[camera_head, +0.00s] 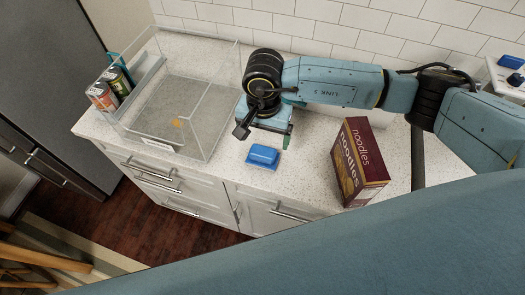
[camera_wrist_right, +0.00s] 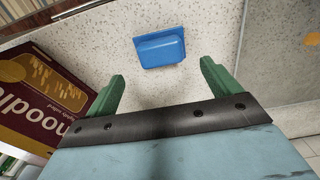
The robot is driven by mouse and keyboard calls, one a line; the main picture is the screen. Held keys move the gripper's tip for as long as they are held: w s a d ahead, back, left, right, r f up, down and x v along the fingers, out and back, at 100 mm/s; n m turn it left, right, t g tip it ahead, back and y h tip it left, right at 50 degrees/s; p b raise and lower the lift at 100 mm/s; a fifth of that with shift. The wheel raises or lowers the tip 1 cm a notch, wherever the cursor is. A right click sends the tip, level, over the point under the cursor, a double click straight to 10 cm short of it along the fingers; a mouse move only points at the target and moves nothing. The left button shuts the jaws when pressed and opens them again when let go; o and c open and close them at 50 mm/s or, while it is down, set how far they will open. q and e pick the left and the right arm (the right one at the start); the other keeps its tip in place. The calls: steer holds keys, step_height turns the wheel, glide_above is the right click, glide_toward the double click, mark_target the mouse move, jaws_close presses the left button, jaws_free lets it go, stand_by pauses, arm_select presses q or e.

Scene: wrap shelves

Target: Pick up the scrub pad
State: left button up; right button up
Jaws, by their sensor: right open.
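The scrub pad (camera_head: 263,156) is a small blue block lying flat on the speckled counter near its front edge. It also shows in the right wrist view (camera_wrist_right: 160,47), beyond the fingertips and between their lines. My right gripper (camera_head: 287,138) is just behind and above the pad, apart from it. In the right wrist view its two green fingers (camera_wrist_right: 162,80) are spread wide with nothing between them. My left gripper does not show in either view.
A noodles box (camera_head: 361,165) stands on the counter right of the pad. A clear open bin (camera_head: 195,130) stands to the left, with cans (camera_head: 103,97) at its far left side. The counter's front edge is close to the pad. A white tiled wall (camera_head: 330,30) is behind.

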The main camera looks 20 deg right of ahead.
mark_target(263, 151)
step_height(263, 151, down, 2)
steer(key=shift+f, duration=0.15)
step_height(263, 151, down, 4)
steer(key=shift+s+a+r+p, duration=0.15)
steer(key=shift+r+p, duration=0.1)
steer(key=shift+p, duration=0.55)
steer(key=shift+f, duration=0.55)
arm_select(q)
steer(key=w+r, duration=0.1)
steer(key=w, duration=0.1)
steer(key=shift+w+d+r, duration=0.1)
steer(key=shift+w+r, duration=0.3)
arm_select(e)
steer(key=c, duration=1.1)
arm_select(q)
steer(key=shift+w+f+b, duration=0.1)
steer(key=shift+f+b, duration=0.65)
arm_select(e)
step_height(263, 151, up, 10)
steer(key=shift+r, duration=0.1)
